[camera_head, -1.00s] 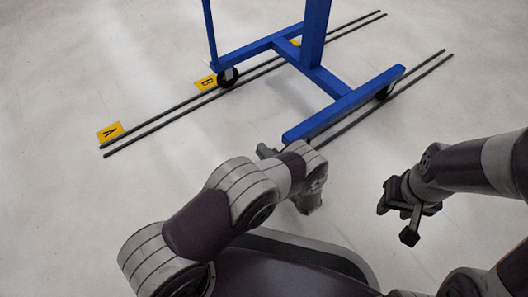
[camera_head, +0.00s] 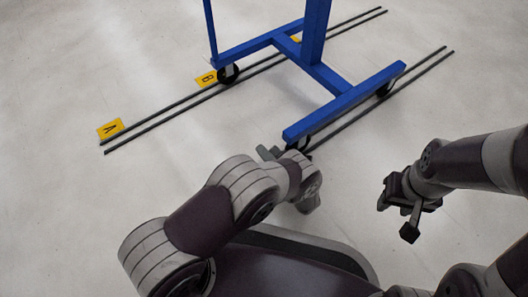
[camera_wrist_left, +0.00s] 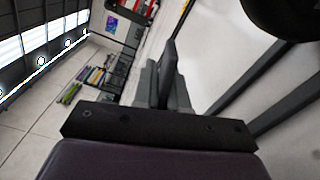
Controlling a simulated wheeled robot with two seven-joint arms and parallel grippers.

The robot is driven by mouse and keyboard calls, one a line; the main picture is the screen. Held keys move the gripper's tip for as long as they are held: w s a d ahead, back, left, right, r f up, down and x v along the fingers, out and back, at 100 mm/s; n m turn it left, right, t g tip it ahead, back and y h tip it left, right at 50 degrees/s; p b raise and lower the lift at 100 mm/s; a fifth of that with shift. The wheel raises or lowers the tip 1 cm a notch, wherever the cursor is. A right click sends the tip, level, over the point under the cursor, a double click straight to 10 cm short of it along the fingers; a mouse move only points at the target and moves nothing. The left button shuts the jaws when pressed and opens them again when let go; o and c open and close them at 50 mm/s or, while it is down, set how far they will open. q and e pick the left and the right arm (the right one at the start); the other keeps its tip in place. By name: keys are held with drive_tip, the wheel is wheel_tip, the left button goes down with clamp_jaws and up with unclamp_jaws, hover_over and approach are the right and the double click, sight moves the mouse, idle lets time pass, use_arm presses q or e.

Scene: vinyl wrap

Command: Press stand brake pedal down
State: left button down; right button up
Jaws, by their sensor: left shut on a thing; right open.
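The blue stand (camera_head: 345,100) is on casters at upper centre in the head view. Its near front caster (camera_head: 302,143) is partly behind my left wrist. No brake pedal can be made out clearly. My left gripper (camera_head: 268,153) is low beside this caster, mostly hidden by its own arm. In the left wrist view, its narrow grey fingers (camera_wrist_left: 165,80) are together, with a dark wheel (camera_wrist_left: 285,15) to the upper right. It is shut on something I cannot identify. My right gripper (camera_head: 408,205) is open and empty, right of the stand's near end.
Dark floor rails (camera_head: 160,118) run diagonally under the stand. Yellow markers A (camera_head: 110,128) and B (camera_head: 206,79) lie beside the left rails. The floor at left is clear. Shelving (camera_wrist_left: 105,72) stands in the background of the left wrist view.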

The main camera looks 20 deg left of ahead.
idle(0.5)
use_arm(q)
drive_tip(key=c, duration=1.3)
unclamp_jaws()
drive_tip(key=shift+o, duration=0.2)
drive_tip(key=shift+d+f, duration=0.1)
